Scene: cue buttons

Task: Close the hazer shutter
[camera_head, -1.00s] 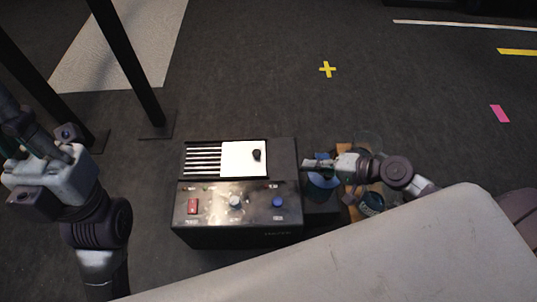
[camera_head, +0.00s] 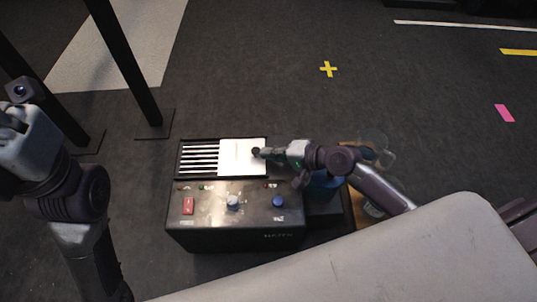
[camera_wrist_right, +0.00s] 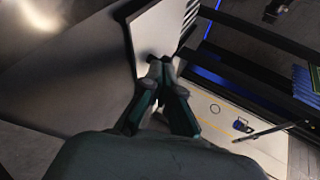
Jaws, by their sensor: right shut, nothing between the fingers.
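The hazer is a black box (camera_head: 235,240) in the middle of the head view. Its white sliding shutter plate (camera_head: 235,157) covers the right part of the top opening, and the striped slots (camera_head: 198,158) on the left are uncovered. A small dark knob (camera_head: 256,152) stands near the plate's right edge. My right gripper (camera_head: 264,153) is shut and empty, its tips at the knob's right side; contact is unclear. In the right wrist view the shut fingertips (camera_wrist_right: 162,66) are by the pale plate (camera_wrist_right: 157,35). My left gripper (camera_head: 14,122) is at the far left, away from the hazer.
A blue container (camera_head: 325,186) stands right of the box, partly under my right arm. Black posts (camera_head: 125,62) stand at left.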

